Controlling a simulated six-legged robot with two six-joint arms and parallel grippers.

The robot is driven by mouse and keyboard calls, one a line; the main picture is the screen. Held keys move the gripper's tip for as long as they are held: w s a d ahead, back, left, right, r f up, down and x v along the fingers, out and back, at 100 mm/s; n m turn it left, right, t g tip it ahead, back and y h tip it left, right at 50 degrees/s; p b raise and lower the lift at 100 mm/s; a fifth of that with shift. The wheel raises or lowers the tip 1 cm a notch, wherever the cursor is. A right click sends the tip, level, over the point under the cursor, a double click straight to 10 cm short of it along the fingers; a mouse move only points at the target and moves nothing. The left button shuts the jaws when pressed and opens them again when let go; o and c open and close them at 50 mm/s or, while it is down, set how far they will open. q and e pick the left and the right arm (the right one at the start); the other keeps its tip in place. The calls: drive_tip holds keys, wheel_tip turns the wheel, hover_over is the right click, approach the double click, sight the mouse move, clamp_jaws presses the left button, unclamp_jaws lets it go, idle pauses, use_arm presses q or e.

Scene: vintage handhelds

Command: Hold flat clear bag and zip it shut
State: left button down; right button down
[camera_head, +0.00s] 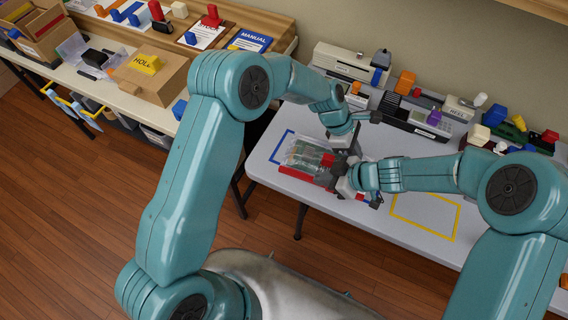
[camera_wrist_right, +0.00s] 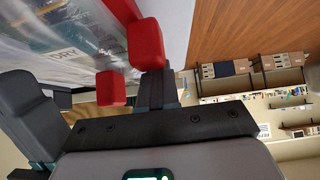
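A flat clear bag (camera_head: 305,153) with a green item inside lies on the table's left part, inside a blue outline. In the right wrist view the clear bag (camera_wrist_right: 65,35) fills the upper left, with printed lettering showing through. A red strip (camera_head: 297,174) lies along its near edge. My left gripper (camera_head: 343,138) is at the bag's far right side; its fingertips are too small to read. My right gripper (camera_head: 345,186) is low at the bag's near right corner. Red blocks show beside the bag in the wrist view; whether the right fingers grip it is unclear.
A yellow outline (camera_head: 425,212) on the white table (camera_head: 385,230) is empty. A side bench at left holds a cardboard box (camera_head: 150,80) and a manual (camera_head: 250,41).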

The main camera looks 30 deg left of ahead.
drive_tip(key=shift+s+a+f, duration=0.3)
drive_tip(key=shift+a+f, duration=0.15)
wheel_tip(320, 180, up, 8)
drive_tip(key=shift+w+f, duration=0.2)
drive_tip(key=shift+f, duration=0.05)
drive_tip(key=shift+a, duration=0.2)
drive_tip(key=shift+s+a+r+m+t+h, duration=0.3)
drive_tip(key=shift+m+t+h, duration=0.6)
drive_tip(key=shift+m, duration=1.1)
drive_tip(key=shift+s+a+r+m+t+h, duration=0.15)
drive_tip(key=shift+r+m+t+h, duration=0.25)
drive_tip(key=shift+m+t+h, duration=1.05)
drive_tip(key=shift+s+a+r+m+t+h, duration=0.15)
drive_tip(key=shift+r+m+h, duration=0.3)
drive_tip(key=shift+m, duration=2.1)
drive_tip(key=shift+f, duration=0.2)
drive_tip(key=shift+f, duration=4.4)
